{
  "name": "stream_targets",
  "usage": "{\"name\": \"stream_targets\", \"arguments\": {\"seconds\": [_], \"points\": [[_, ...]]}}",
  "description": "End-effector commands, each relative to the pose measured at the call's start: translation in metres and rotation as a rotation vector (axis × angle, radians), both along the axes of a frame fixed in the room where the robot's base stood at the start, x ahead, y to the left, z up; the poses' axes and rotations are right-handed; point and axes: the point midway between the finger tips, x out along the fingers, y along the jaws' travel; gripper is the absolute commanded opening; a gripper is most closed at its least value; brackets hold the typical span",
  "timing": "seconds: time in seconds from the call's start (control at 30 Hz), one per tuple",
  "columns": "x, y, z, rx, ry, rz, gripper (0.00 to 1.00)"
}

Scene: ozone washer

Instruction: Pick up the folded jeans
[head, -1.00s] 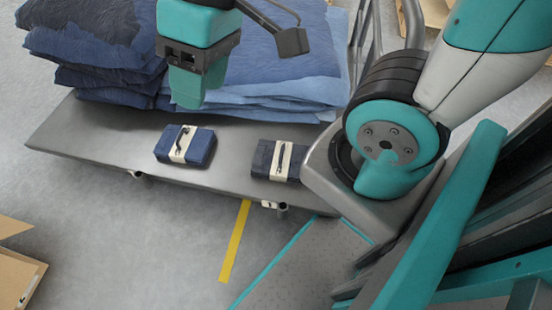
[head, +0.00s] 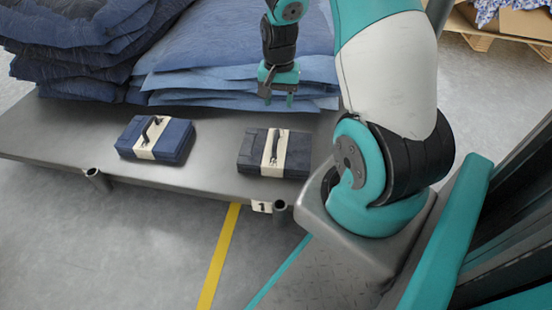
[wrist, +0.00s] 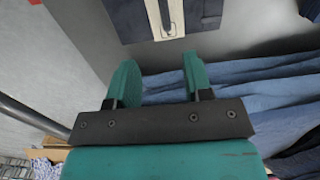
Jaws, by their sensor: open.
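Two folded jeans bundles lie flat on the grey platform (head: 55,140), each with a cream band and a dark handle-like strip on top. The left bundle (head: 180,141) is blue; the right bundle (head: 250,152) is darker. My gripper (head: 278,99) points down, open and empty, behind and above the right bundle, near the light blue denim stack. In the wrist view my open gripper (wrist: 160,66) shows both teal fingers apart. The darker bundle (wrist: 205,12) lies beyond the fingertips there, cut off by the top edge. Neither finger touches it.
Large denim stacks, dark (head: 75,35) and lighter (head: 225,80), fill the platform's back. The platform's front strip around the bundles is clear. A yellow floor line (head: 220,255) runs forward. A box on a pallet (head: 515,22) stands at the back right.

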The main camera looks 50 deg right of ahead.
Motion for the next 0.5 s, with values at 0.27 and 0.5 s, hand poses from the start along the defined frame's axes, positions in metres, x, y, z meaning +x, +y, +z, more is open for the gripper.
{"name": "stream_targets", "arguments": {"seconds": [0.27,0.5], "points": [[0.0,0.002,-0.072,0.002,0.001,0.004,0.46],[0.001,0.002,-0.093,0.001,0.0,0.005,0.46]]}}
